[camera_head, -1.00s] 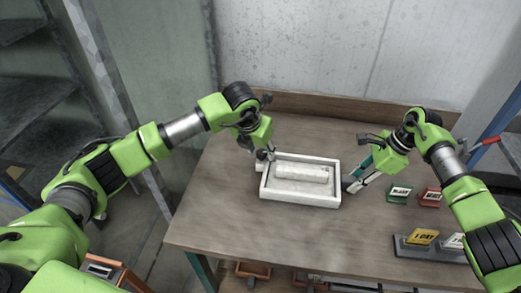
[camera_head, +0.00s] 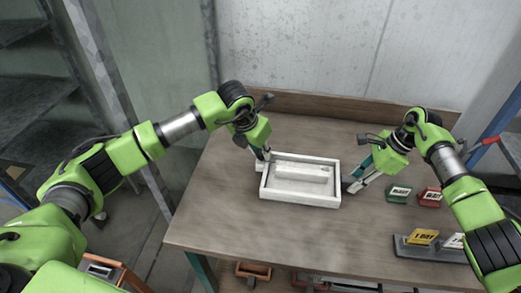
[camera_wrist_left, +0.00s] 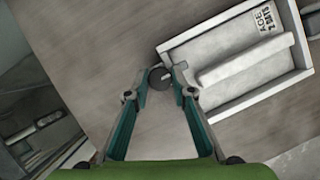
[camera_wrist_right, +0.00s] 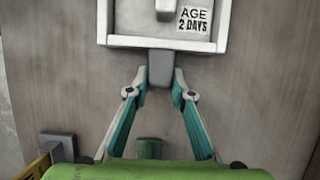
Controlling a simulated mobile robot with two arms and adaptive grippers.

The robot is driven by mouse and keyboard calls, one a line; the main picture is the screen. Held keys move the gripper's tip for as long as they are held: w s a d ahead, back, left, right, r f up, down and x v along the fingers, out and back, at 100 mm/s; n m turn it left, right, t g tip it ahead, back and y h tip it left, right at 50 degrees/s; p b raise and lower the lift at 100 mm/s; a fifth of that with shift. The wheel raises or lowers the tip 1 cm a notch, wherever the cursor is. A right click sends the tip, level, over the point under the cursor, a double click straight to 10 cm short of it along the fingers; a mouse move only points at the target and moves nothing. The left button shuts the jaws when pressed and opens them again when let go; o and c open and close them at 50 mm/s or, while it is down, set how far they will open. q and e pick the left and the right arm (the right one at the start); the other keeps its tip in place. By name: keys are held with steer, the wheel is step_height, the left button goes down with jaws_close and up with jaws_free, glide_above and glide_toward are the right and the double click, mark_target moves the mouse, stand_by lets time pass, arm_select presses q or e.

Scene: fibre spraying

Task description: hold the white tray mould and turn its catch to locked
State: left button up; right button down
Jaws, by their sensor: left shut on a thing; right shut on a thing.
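The white tray mould (camera_head: 300,203) lies flat on the table, with a raised bar inside and a label reading "AGE 2 DAYS" (camera_wrist_right: 193,20). My left gripper (camera_head: 264,156) is at the tray's far left corner. In the left wrist view its fingertips (camera_wrist_left: 168,77) are closed on a small dark catch (camera_wrist_left: 158,76) beside the tray wall. The fingers partly hide it, so I cannot tell its setting. My right gripper (camera_head: 352,184) is at the tray's right end. In the right wrist view it is shut on a grey tab (camera_wrist_right: 161,67) projecting from the tray's end wall.
The wooden table (camera_head: 230,225) is clear in front of the tray. To the right are a green card holder (camera_head: 399,194), a red one (camera_head: 430,197) and a dark rack (camera_head: 425,250) with a yellow "1 DAY" card (camera_head: 423,237). A wall stands behind.

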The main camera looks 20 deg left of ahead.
arm_select(q)
steer(key=o, duration=1.1)
steer(key=v, duration=1.2)
steer(key=shift+a, duration=0.1)
arm_select(e)
steer(key=c, duration=1.7)
jaws_free()
